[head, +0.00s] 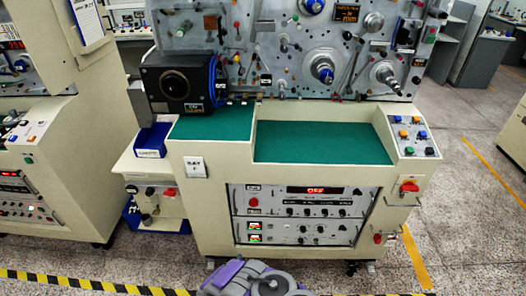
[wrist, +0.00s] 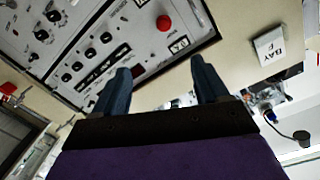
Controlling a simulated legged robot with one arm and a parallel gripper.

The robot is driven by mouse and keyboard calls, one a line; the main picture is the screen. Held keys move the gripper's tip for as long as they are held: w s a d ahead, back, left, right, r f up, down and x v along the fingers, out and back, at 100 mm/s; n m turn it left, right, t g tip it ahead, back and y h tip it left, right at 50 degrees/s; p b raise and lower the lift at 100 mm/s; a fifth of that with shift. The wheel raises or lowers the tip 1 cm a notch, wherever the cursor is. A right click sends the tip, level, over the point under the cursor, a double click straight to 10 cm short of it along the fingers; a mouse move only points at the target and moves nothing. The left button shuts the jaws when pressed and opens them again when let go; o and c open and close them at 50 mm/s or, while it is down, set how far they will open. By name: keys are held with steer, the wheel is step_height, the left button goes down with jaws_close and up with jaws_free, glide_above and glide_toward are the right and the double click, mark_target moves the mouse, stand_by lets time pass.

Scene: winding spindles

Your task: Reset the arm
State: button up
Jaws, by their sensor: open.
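My gripper (wrist: 160,68) shows in the wrist view with its two dark blue fingers apart and nothing between them. Beyond the fingers is the front panel (wrist: 140,35) of the winding machine, seen tilted, with a red button (wrist: 164,23) and black knobs. In the head view, my folded purple and grey arm (head: 250,280) is low at the bottom centre, in front of the machine. The fingers cannot be made out there.
The cream winding machine (head: 210,160) carries spindles (head: 322,69) above a green work surface (head: 320,143). A blue bin (head: 152,140) sits on its left side shelf. Another machine (head: 55,150) stands left. Yellow-black floor tape (head: 90,285) runs in front. Speckled floor is open at right.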

steer(key=w+d+r+g, duration=0.4)
steer(key=w+r+g, duration=0.1)
steer(key=w+r, duration=0.75)
steer(key=d+r+g, duration=0.2)
steer(key=d+r, duration=0.1)
steer(key=r, duration=0.3)
steer(key=s+d+r+n+g+y, duration=0.1)
steer(key=s+d+r+g, duration=0.3)
steer(key=s+r, duration=0.6)
steer(key=s+d+r+n+g, duration=0.2)
steer(key=s+d+r+g, duration=0.15)
steer(key=s+r, duration=0.7)
steer(key=s+d+r+n+g, duration=0.1)
steer(key=s+r, duration=0.1)
steer(key=s, duration=0.7)
steer(key=s+d+r+n+g, duration=0.1)
steer(key=s+d+r+g, duration=0.1)
steer(key=s, duration=0.7)
steer(key=s+d+r+g, duration=0.1)
steer(key=s+d+r, duration=0.1)
steer(key=s, duration=0.7)
steer(key=shift+s+d+r+n+g, duration=0.3)
steer(key=shift+r+n+g, duration=0.1)
steer(key=shift+r, duration=0.45)
steer(key=shift+a, duration=0.1)
steer(key=shift+c, duration=0.3)
